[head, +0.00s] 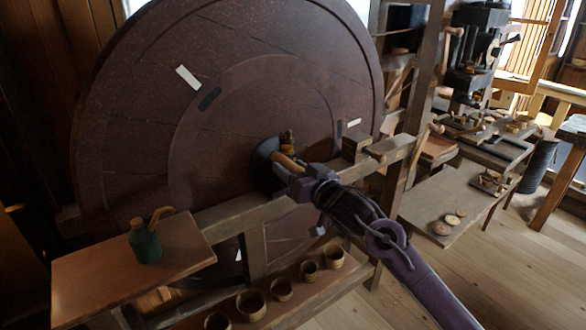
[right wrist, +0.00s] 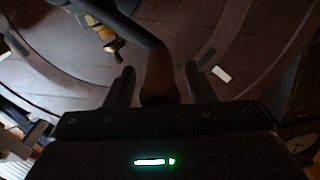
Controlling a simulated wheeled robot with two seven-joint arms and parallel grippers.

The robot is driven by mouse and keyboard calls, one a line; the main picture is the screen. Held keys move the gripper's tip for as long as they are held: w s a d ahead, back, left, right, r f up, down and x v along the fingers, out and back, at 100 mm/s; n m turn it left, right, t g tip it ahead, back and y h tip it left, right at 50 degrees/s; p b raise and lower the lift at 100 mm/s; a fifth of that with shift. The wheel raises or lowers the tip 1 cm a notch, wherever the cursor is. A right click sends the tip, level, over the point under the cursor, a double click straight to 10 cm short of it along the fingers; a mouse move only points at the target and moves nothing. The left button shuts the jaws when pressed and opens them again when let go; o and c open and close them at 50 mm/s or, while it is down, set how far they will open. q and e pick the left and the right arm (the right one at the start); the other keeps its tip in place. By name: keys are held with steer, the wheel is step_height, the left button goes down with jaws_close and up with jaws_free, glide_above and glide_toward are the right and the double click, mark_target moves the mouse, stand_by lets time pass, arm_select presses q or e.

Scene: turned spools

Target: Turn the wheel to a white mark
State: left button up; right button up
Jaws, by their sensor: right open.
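The big dark red-brown wheel (head: 130,120) stands upright in a wooden frame. White marks show on its outer part: one at the upper left (head: 188,76), one at the right (head: 353,123). A dark mark (head: 209,98) lies on the inner disc beside the upper-left white one, not quite in line with it. My right gripper (head: 283,172) is at the crank near the hub, its open fingers (right wrist: 158,85) on either side of the wooden crank handle (right wrist: 160,72). Whether they touch it cannot be told. The right wrist view also shows a white mark (right wrist: 221,73) and a dark mark (right wrist: 206,57). My left gripper is out of view.
Several small wooden cups (head: 250,304) sit on a low shelf under the frame beam (head: 230,212). A side table (head: 425,205) with round discs stands right of my right arm.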

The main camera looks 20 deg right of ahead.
jaws_close()
steer(key=shift+w+d+r+m+p, duration=0.1)
steer(key=shift+d+r+m+p, duration=0.2)
steer(key=shift+r+p, duration=0.4)
steer(key=shift+w+d+r+m+p, duration=0.1)
steer(key=shift+d+m+p, duration=0.2)
steer(key=shift+p, duration=0.15)
steer(key=shift+d, duration=0.1)
steer(key=shift+c, duration=1.3)
jaws_free()
steer(key=shift+d, duration=0.1)
steer(key=shift+o, duration=1.3)
steer(key=shift+f, duration=0.25)
